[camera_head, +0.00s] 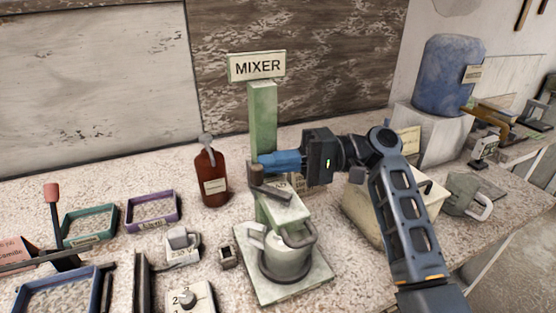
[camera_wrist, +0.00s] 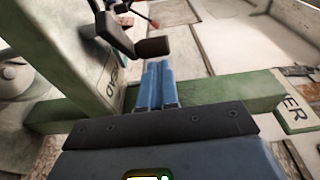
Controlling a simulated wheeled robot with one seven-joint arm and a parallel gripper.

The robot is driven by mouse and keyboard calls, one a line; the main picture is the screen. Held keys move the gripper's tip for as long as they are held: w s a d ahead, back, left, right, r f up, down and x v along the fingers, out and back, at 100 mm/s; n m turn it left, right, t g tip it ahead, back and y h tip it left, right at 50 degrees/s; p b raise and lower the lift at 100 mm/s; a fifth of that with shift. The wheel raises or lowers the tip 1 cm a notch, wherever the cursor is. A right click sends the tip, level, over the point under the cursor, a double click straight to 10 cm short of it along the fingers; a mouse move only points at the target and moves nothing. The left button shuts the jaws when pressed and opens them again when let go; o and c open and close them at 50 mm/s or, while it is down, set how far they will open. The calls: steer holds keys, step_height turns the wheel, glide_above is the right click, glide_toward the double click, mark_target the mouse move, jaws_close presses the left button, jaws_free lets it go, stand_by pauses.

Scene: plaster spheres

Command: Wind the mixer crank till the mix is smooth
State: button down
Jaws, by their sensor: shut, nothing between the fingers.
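The mixer has a green post (camera_head: 262,118) with a MIXER sign (camera_head: 257,66) on top. The mix inside the jug is hidden.
A brown bottle (camera_head: 212,180) stands left of the post. A cream bin (camera_head: 372,208) is behind my arm, with a grey-green jug (camera_head: 464,194) to its right.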

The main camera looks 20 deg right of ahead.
steer(key=shift+r, duration=0.1)
stand_by(0.5)
steer(key=r, duration=0.4)
steer(key=shift+s+d+r, duration=0.1)
steer(key=shift+d+r, duration=0.05)
steer(key=shift+d, duration=0.2)
steer(key=s+d+r+b, duration=0.1)
steer(key=s+d+r, duration=0.4)
steer(key=d, duration=0.4)
steer(key=shift+d+r, duration=0.25)
steer(key=shift+r, duration=0.5)
steer(key=shift+s, duration=0.1)
